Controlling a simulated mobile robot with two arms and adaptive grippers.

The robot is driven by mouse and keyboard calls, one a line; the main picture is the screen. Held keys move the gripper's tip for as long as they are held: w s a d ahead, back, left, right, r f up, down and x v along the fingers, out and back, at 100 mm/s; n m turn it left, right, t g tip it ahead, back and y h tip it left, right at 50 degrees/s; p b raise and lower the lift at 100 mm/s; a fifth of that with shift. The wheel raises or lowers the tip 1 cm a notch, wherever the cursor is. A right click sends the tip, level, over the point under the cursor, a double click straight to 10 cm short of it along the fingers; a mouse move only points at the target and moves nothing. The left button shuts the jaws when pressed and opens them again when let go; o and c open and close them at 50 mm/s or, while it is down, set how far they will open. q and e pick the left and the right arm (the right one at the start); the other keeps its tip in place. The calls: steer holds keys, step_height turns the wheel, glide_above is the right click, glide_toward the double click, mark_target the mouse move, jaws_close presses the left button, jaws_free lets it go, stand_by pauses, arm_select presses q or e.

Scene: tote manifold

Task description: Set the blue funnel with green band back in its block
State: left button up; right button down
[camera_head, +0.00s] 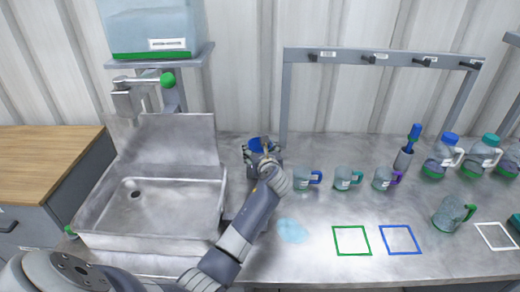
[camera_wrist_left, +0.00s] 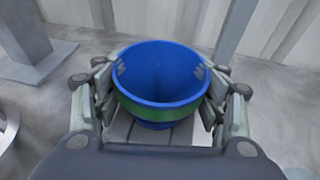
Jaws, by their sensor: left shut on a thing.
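The blue funnel with a green band shows near the middle of the head view (camera_head: 256,145), at the back of the steel counter. It also fills the middle of the left wrist view (camera_wrist_left: 160,75), wide mouth up and roughly upright. My left gripper (camera_wrist_left: 162,108) is shut on it, with a finger on each side at the band. In the head view my left gripper (camera_head: 264,162) covers most of the funnel's lower part. The block cannot be made out clearly; light grey surfaces show below the funnel in the wrist view. My right gripper is out of view.
A steel sink (camera_head: 150,205) lies left. Cups with blue (camera_head: 304,180), teal (camera_head: 345,179) and purple (camera_head: 384,179) handles stand right of the gripper.

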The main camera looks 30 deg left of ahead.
arm_select(q)
steer(key=shift+f, duration=0.1)
steer(key=o, duration=1)
steer(key=shift+f+b, duration=0.2)
steer(key=shift+b, duration=0.3)
steer(key=r+v, duration=0.1)
steer(key=v, duration=1)
steer(key=shift+w+b, duration=0.25)
steer(key=shift+b, duration=0.2)
